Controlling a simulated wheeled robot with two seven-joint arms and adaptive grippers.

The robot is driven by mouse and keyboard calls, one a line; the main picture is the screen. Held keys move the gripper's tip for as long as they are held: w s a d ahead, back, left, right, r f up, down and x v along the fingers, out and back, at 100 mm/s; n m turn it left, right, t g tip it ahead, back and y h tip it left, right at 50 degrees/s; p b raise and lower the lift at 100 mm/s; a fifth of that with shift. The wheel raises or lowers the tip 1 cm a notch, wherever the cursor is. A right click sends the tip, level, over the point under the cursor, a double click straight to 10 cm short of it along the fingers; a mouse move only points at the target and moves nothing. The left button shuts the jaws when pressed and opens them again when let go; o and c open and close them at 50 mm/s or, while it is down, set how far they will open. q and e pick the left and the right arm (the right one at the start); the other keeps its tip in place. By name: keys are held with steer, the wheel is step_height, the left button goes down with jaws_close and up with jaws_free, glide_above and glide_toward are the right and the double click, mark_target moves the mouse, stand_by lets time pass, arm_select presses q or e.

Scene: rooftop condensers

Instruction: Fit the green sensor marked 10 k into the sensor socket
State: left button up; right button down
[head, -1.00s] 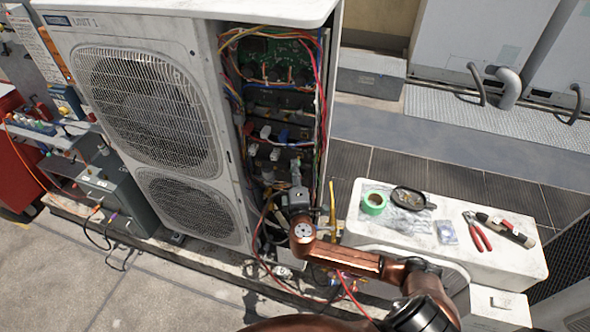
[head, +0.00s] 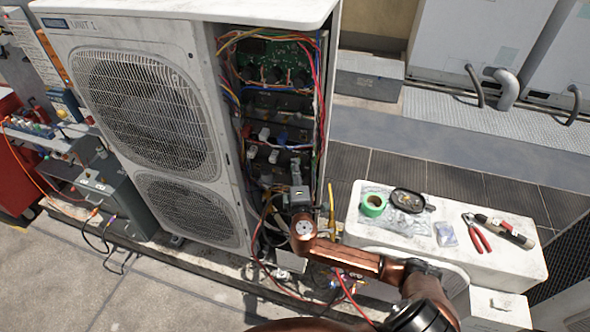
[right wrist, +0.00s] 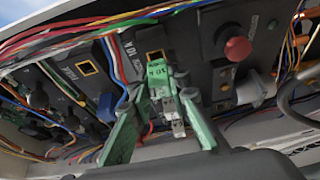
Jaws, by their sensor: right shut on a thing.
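My right gripper (right wrist: 165,112) is inside the open bay of the condenser unit (head: 145,105), seen from below in the right wrist view. Its two green-padded fingers are shut on a small green sensor (right wrist: 158,88) with pale metal parts below it. My left gripper is not in view.
Coloured wires (right wrist: 75,32) cross the bay near the gripper. A red button (right wrist: 237,48) sits to the right, and another gold-rimmed opening (right wrist: 87,68) to the left. A white ledge (head: 490,268) holds green tape (head: 373,205), a dark dish (head: 409,200) and red pliers (head: 478,233).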

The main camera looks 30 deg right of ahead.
steer(key=shift+w+d, duration=0.55)
steer(key=shift+d, duration=0.1)
stand_by(1.2)
steer(key=c, duration=1.8)
jaws_free()
steer(key=shift+o, duration=0.3)
steer(key=v, duration=1.2)
